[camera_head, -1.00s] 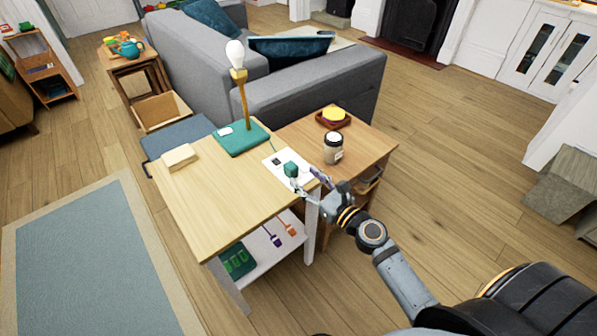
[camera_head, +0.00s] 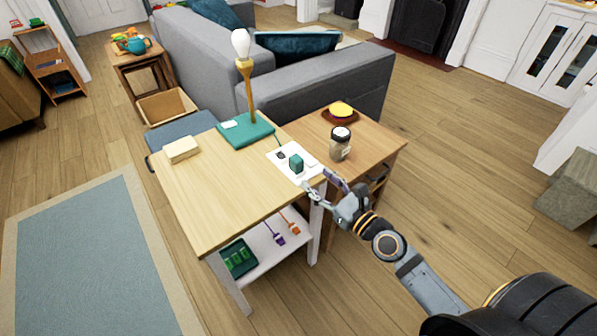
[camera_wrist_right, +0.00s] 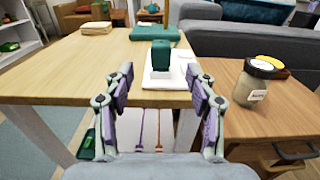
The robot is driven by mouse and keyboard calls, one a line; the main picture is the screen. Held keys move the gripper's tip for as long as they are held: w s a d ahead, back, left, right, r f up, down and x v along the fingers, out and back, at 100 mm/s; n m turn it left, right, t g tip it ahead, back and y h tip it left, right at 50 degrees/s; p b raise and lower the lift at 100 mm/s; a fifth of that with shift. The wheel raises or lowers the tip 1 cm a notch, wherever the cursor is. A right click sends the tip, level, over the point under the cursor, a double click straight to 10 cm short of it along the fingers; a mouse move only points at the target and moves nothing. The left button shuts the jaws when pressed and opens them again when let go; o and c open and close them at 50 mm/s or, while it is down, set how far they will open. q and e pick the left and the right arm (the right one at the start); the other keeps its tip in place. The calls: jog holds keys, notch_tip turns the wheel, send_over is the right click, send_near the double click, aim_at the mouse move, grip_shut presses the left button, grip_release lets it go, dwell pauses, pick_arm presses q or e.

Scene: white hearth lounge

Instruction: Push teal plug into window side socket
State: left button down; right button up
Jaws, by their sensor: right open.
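The teal plug (camera_head: 296,164) stands upright on the white socket plate (camera_head: 310,174) at the right edge of the light wood table. It also shows in the right wrist view (camera_wrist_right: 161,55), straight ahead beyond the fingertips. A dark socket opening (camera_head: 280,155) shows beside it on the plate. I cannot tell whether the plug is fully seated. My right gripper (camera_head: 318,182) is open and empty at the table's edge, pointing at the plug and apart from it. In the right wrist view its two fingers (camera_wrist_right: 158,80) are spread wide. My left gripper is not in view.
A lamp on a teal base (camera_head: 245,135) stands behind the plate. A jar (camera_head: 340,144) and a yellow item on a dish (camera_head: 341,109) are on the side table (camera_head: 375,140) to the right. A pale block (camera_head: 181,150) lies at the table's left. The table's middle is clear.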

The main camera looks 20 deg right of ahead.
aim_at(301, 164)
jog(key=x, duration=0.4)
jog(key=shift+a+r, duration=0.1)
jog(key=shift+w+a, duration=0.2)
jog(key=shift+w, duration=0.4)
jog(key=x, duration=0.2)
jog(key=b+x, duration=0.1)
jog(key=x, duration=0.2)
jog(key=shift+d+f, duration=0.2)
jog(key=shift+f, duration=0.05)
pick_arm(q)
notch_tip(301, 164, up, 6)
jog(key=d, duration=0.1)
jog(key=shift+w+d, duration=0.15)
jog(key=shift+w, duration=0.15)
pick_arm(e)
jog(key=shift+c, duration=0.2)
grip_shut()
